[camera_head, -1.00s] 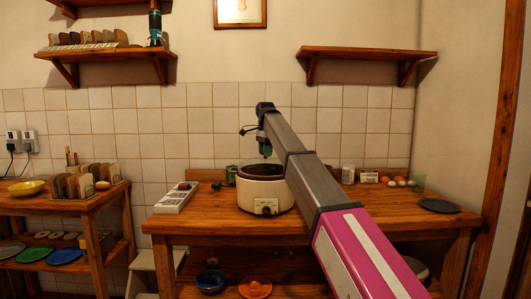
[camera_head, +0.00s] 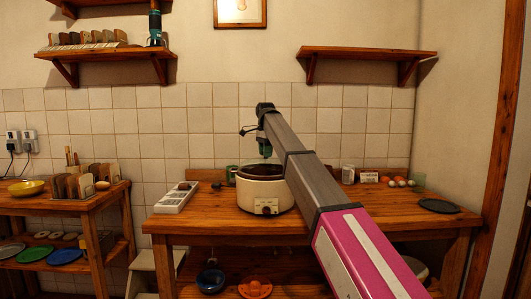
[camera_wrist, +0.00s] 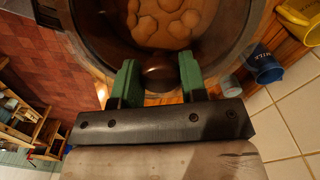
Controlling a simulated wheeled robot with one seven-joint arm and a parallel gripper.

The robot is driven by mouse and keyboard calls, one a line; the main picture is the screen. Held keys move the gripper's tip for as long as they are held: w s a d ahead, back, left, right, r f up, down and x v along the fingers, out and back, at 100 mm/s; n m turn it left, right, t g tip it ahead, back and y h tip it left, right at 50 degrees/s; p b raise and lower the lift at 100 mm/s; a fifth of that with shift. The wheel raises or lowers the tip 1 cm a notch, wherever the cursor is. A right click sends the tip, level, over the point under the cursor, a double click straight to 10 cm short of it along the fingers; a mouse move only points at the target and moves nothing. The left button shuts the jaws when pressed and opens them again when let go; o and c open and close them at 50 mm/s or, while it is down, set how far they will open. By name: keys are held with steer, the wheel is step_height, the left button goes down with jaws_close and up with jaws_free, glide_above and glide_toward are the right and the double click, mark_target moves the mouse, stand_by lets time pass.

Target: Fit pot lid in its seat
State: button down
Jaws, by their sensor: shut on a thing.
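The cream pot (camera_head: 264,196) stands on the wooden table with its control dial facing me. In the head view my gripper (camera_head: 265,152) hangs just over the pot's mouth. The lid is hard to make out there, and I cannot tell whether its edge touches the rim all around.
A white strip-shaped box (camera_head: 176,198) lies left of the pot. A white cup (camera_head: 347,174), several eggs (camera_head: 400,182) and a dark plate (camera_head: 439,205) are on the right. A blue milk cup (camera_wrist: 263,66) and a yellow mug (camera_wrist: 300,18) show beside the pot in the wrist view.

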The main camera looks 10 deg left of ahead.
steer(key=shift+f, duration=0.9)
steer(key=c, duration=0.6)
jaws_free()
